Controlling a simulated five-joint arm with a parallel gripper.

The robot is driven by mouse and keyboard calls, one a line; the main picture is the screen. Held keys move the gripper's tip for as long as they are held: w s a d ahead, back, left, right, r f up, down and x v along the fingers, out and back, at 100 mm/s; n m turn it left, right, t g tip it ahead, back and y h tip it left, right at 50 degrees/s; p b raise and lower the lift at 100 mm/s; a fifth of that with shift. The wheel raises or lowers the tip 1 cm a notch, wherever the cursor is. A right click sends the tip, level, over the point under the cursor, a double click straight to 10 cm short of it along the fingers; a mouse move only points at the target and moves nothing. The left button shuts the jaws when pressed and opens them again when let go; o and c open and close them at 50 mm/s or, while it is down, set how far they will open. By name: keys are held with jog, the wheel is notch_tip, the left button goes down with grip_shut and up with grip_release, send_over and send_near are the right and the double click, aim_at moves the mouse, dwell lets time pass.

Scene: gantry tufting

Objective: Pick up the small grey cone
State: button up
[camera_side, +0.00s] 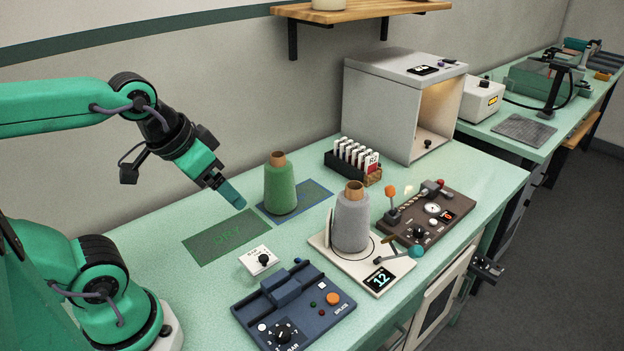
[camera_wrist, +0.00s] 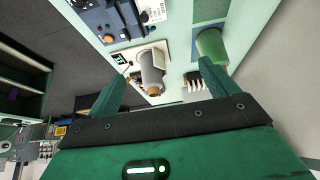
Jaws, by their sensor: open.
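The grey cone (camera_side: 351,222), a yarn cone with a brown top, stands upright on a white scale (camera_side: 318,243) whose display reads 12. It also shows in the wrist view (camera_wrist: 151,70), lying between my two fingers in the picture but farther off. My gripper (camera_side: 234,197) hangs over the bench to the left of the green cone (camera_side: 280,190), apart from the grey cone. In the wrist view my gripper (camera_wrist: 163,70) has its fingers spread wide with nothing between them. The green cone stands between my gripper and the grey cone's side of the bench.
A blue control box (camera_side: 290,305) sits in front of the scale. A brown panel with a lever (camera_side: 430,212) is to its right. A black rack of cards (camera_side: 352,165) and a white open-fronted cabinet (camera_side: 385,110) stand behind. A green mat (camera_side: 225,238) lies bare beneath my gripper.

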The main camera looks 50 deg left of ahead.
dwell(0.3)
jog(key=m+g, duration=0.4)
jog(key=g, duration=0.2)
send_over(355, 185)
jog(key=f, duration=0.4)
jog(key=shift+s, duration=0.2)
jog(key=shift+w+d+f+m, duration=0.1)
jog(key=shift+w+f+m, duration=0.15)
jog(key=shift+f+m, duration=0.1)
jog(key=shift+f, duration=1.3)
